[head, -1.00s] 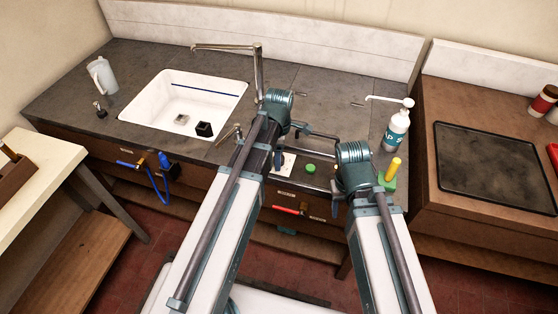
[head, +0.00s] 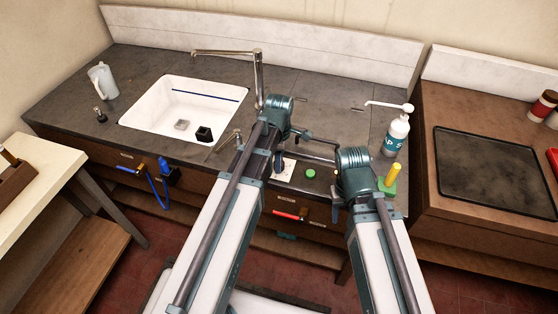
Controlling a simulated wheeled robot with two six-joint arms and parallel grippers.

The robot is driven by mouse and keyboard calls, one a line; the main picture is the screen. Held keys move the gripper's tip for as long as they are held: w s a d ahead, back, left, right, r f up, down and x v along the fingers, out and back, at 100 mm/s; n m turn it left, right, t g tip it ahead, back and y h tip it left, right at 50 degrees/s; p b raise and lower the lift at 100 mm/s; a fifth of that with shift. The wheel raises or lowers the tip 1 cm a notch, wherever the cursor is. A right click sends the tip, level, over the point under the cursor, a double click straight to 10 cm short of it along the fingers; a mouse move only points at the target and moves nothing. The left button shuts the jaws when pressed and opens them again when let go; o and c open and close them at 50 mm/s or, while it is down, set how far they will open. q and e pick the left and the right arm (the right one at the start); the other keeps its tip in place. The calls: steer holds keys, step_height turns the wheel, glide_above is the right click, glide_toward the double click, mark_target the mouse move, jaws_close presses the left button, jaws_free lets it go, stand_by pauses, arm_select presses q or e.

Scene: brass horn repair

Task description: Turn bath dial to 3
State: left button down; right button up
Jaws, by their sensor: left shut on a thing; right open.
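The bath dial (head: 279,167) is a small dark knob beside a white marked plate (head: 287,172) on the counter's front strip. My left gripper (head: 279,155) reaches down over the dial and is shut on it; its own arm hides much of the contact. The dial's number and pointer are too small to read. My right gripper (head: 337,198) is open and empty at the counter's front edge, right of the green button, with its fingers partly hidden by its wrist.
A green button (head: 311,173) lies between my grippers. A red-handled valve (head: 288,215) is on the front below. The white sink (head: 150,118) and tap (head: 258,75) are left.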

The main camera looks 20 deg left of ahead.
arm_select(q)
steer(key=m, duration=0.4)
steer(key=shift+m, duration=0.3)
steer(key=m, duration=1.3)
steer(key=shift+m, duration=0.3)
steer(key=m, duration=1.3)
steer(key=shift+m, duration=2.1)
